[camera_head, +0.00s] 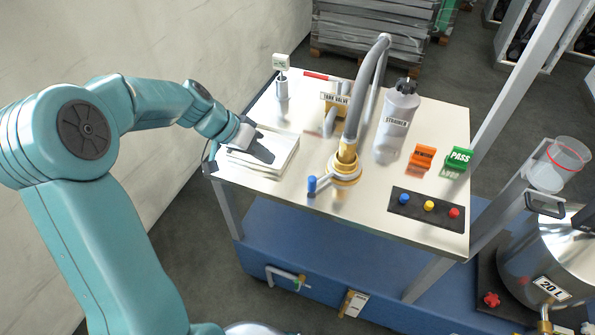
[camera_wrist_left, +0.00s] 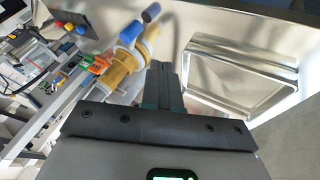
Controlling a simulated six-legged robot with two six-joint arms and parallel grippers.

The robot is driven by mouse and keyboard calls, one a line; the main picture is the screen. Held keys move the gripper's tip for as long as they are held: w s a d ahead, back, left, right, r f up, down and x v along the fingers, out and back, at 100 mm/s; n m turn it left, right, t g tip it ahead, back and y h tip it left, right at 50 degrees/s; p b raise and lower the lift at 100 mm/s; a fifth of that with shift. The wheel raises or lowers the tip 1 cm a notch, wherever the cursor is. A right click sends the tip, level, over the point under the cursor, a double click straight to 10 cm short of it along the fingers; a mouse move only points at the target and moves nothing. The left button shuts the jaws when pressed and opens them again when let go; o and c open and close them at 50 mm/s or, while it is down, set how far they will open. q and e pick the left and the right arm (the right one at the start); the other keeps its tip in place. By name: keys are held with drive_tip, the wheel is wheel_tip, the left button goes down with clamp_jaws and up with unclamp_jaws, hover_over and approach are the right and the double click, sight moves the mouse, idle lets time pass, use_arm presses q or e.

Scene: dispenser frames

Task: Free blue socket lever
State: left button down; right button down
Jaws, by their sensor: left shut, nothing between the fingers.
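The blue socket lever (camera_head: 312,186) sticks out at the front left of the brass socket (camera_head: 345,168) on the metal table. A grey hose (camera_head: 366,90) rises from the top of the socket. In the left wrist view the blue lever (camera_wrist_left: 131,32) stands beside the brass socket (camera_wrist_left: 122,70), beyond the fingertips. My left gripper (camera_head: 268,156) is shut and empty, above the pale tray at the table's left side, left of the lever and apart from it. Its closed fingers also show in the left wrist view (camera_wrist_left: 164,66). My right gripper is not in view.
The pale tray (camera_head: 285,165) lies under my left gripper. A strainer bottle (camera_head: 396,125), the tank valve (camera_head: 331,115), orange and green blocks and a black button panel (camera_head: 427,209) stand around the socket. A steel pot (camera_head: 535,255) is at the right. Bare tabletop lies between tray and lever.

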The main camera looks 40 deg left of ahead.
use_arm(q)
drive_tip(key=x, duration=0.6)
drive_tip(key=shift+p, duration=0.3)
drive_tip(key=d, duration=0.2)
drive_tip(key=w+d+p, duration=0.1)
drive_tip(key=shift+d+f, duration=0.1)
drive_tip(key=shift+f, duration=0.25)
drive_tip(key=shift+s+d, duration=0.1)
drive_tip(key=shift+d, duration=0.25)
drive_tip(key=shift+d+f, duration=0.1)
drive_tip(key=shift+d, duration=0.05)
